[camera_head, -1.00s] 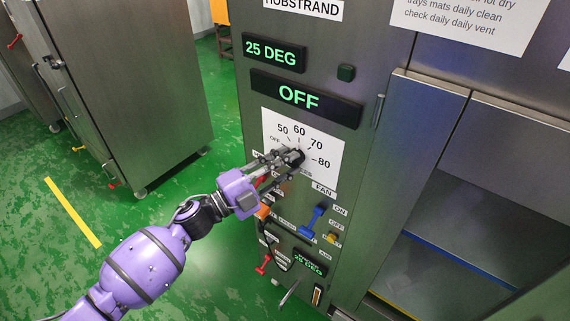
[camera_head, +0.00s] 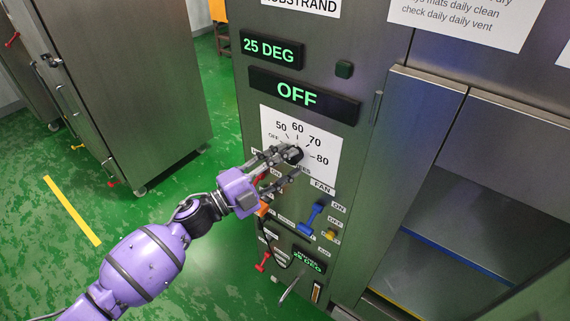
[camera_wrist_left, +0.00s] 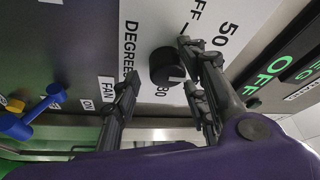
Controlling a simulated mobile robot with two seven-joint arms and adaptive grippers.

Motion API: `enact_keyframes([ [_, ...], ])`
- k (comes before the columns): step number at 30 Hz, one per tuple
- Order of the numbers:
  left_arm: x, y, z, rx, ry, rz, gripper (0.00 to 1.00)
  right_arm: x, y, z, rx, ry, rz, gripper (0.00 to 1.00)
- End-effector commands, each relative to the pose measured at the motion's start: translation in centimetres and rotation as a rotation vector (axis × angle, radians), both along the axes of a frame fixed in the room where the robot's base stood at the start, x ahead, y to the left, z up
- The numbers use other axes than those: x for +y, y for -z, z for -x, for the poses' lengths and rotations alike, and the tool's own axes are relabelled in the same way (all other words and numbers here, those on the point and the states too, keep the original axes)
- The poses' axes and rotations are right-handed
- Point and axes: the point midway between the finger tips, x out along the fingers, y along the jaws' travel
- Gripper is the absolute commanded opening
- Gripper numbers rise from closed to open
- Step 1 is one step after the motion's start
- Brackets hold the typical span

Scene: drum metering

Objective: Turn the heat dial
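The black heat dial (camera_head: 295,154) sits on a white scale plate (camera_head: 328,168) marked OFF, 50, 60, 70 and 80. It also shows in the left wrist view (camera_wrist_left: 167,67), on the plate lettered DEGREES. My left gripper (camera_head: 283,167) is at the dial with its fingers spread. The dial's pointer is unclear. My right gripper is not in view.
Above the dial, displays read OFF (camera_head: 298,94) and 25 DEG (camera_head: 271,49). Below it are a blue fan lever (camera_head: 311,218), a yellow knob (camera_head: 329,234) and a red lever (camera_head: 263,262). An open compartment is at right.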

Motion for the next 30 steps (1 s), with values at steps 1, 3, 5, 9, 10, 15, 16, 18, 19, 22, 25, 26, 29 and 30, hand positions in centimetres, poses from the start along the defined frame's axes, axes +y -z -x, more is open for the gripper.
enact_keyframes([
  [1,0.0,-0.1,0.0,-0.001,-0.001,0.0,0.41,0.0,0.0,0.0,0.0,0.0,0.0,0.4],
  [3,0.0,-0.1,-0.1,-0.001,-0.001,0.0,0.41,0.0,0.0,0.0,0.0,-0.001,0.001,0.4],
  [5,0.2,-0.1,0.0,-0.001,-0.002,0.001,0.41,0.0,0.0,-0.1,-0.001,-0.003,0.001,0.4],
  [9,1.2,0.1,0.6,-0.001,-0.002,0.0,0.41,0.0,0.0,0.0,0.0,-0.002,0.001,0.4],
  [10,1.6,0.2,0.9,0.0,-0.004,-0.001,0.41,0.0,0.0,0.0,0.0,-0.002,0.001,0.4],
  [15,4.6,0.9,2.8,0.002,-0.005,-0.001,0.41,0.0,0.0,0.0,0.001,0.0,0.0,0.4],
  [16,5.1,1.0,3.2,0.002,-0.003,-0.002,0.41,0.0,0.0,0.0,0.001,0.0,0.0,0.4],
  [18,6.3,1.2,4.0,0.002,-0.003,-0.002,0.41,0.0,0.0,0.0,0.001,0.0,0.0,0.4],
  [19,6.8,1.3,4.4,0.001,-0.002,-0.002,0.41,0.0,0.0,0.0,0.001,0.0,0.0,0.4],
  [22,8.2,1.6,5.3,0.001,-0.003,-0.001,0.41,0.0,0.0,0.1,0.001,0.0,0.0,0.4],
  [25,9.2,1.8,6.0,0.001,-0.002,-0.001,0.41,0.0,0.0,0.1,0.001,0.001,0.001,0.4],
  [26,9.4,1.8,6.1,0.0,-0.001,0.0,0.41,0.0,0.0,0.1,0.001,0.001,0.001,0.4],
  [29,9.8,1.8,6.4,-0.001,0.0,-0.001,0.41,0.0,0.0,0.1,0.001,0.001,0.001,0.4],
  [30,9.9,1.8,6.5,-0.001,0.0,-0.001,0.41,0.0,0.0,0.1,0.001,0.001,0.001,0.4],
])
